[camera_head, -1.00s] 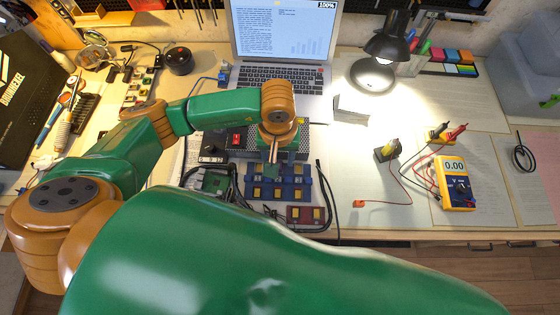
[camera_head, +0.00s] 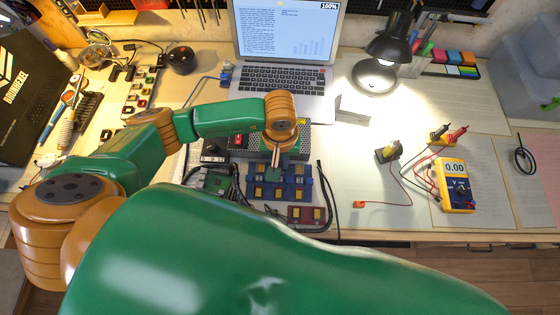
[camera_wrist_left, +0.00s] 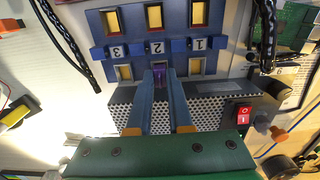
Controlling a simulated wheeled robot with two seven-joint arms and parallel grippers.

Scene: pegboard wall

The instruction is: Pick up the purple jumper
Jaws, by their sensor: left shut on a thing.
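The small purple jumper (camera_wrist_left: 159,71) shows in the left wrist view between the fingertips of my left gripper (camera_wrist_left: 161,78), which is shut on it. It is in front of the lower edge of the blue board (camera_wrist_left: 180,18), just below the block marked 2 (camera_wrist_left: 157,47). I cannot tell whether it touches the board. In the head view my left gripper (camera_head: 275,163) points down at the blue board (camera_head: 293,193); the jumper is too small to make out there. My right gripper is not in view.
A perforated metal box with a red switch (camera_wrist_left: 244,114) adjoins the board. Black cables (camera_head: 327,195) loop around it. A laptop (camera_head: 283,78) stands behind; a lamp (camera_head: 376,75) and yellow multimeter (camera_head: 455,185) are to the right. Bare paper (camera_head: 350,150) lies between.

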